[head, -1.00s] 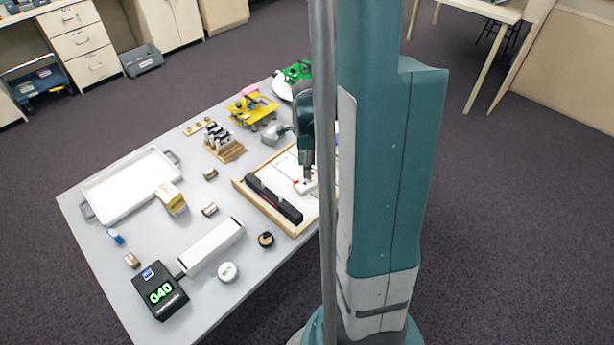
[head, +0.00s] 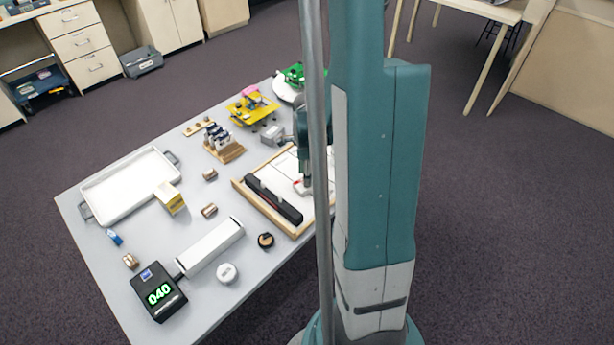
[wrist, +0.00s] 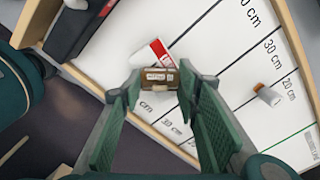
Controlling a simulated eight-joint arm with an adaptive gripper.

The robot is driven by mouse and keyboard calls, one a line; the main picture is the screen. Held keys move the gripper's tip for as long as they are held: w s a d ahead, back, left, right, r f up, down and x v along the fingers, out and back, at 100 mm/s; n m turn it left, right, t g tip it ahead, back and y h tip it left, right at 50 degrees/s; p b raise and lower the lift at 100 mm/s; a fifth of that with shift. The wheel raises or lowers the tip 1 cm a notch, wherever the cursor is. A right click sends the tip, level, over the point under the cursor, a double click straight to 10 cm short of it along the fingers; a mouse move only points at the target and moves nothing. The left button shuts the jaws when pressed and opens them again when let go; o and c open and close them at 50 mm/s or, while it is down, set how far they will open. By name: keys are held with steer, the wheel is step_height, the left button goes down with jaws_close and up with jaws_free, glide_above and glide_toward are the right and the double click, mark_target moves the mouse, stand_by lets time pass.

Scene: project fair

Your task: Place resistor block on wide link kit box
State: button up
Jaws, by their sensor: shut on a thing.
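My gripper (wrist: 158,84) is shut on a small brown block with a pale label, the resistor block (wrist: 159,76), held between its green-padded fingertips. Just beyond the block in the wrist view lies a white box with a red end (wrist: 150,55), likely the wide link kit box, and the block overlaps its near end. I cannot tell whether they touch. In the head view the white and red box (head: 301,187) lies below my gripper (head: 305,183), on the board. The held block is too small to make out there.
The wood-rimmed board (head: 238,187) has printed distance lines, a black bar (head: 273,199) and a small cylinder (wrist: 268,95). A white tray (head: 125,187), a yellow and white box (head: 170,198), a scale-like display (head: 159,293) and loose brown pieces (head: 209,210) stand left on the table.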

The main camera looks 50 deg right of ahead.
steer(key=shift+f, duration=0.3)
steer(key=o, duration=0.9)
steer(key=shift+r, duration=0.25)
steer(key=shift+r+p, duration=1.15)
steer(key=shift+r, duration=4.85)
steer(key=shift+a, duration=0.1)
